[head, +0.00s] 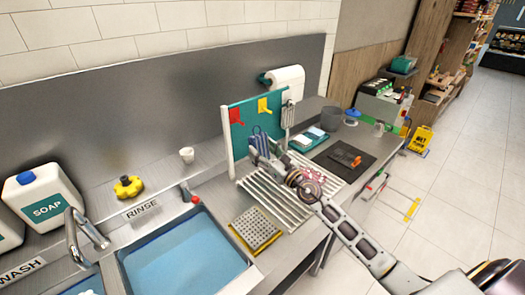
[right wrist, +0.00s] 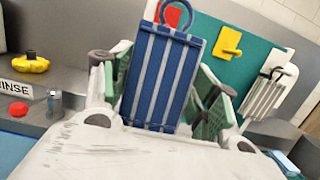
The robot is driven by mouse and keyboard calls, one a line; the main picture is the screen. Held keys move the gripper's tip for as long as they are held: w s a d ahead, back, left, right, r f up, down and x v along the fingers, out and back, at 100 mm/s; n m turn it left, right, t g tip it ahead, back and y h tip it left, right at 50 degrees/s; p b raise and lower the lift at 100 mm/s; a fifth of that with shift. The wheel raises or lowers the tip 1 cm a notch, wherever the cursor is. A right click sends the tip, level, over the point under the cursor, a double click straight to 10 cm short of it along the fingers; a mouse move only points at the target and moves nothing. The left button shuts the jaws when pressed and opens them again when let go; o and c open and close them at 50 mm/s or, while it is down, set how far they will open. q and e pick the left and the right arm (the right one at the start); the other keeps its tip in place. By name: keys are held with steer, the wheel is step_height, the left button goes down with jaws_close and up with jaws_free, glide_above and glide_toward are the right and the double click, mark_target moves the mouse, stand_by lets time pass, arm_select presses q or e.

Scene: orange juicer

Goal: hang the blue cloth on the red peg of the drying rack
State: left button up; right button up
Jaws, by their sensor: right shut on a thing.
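The blue cloth (right wrist: 163,75) has white stripes and a blue loop at its top. My right gripper (right wrist: 160,88) is shut on it and holds it upright, loop up; in the head view the gripper (head: 262,148) is in front of the rack's panel. The red peg (head: 236,118) sits on the left part of the drying rack's teal panel (head: 248,124). In the head view the loop is right of and below the red peg, apart from it. In the right wrist view the red peg (right wrist: 173,14) shows behind the loop. My left gripper is not in view.
A yellow peg (head: 264,105) is right of the red one. A light striped cloth (right wrist: 265,96) hangs at the panel's right end.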

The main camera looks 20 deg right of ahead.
steer(key=shift+w+a, duration=0.1)
steer(key=shift+w, duration=0.25)
steer(key=w+a+f+b, duration=0.1)
steer(key=w+a+b, duration=0.1)
steer(key=w, duration=0.7)
steer(key=shift+a, duration=0.65)
stand_by(1.2)
steer(key=shift+f, duration=0.15)
stand_by(0.6)
steer(key=o, duration=1)
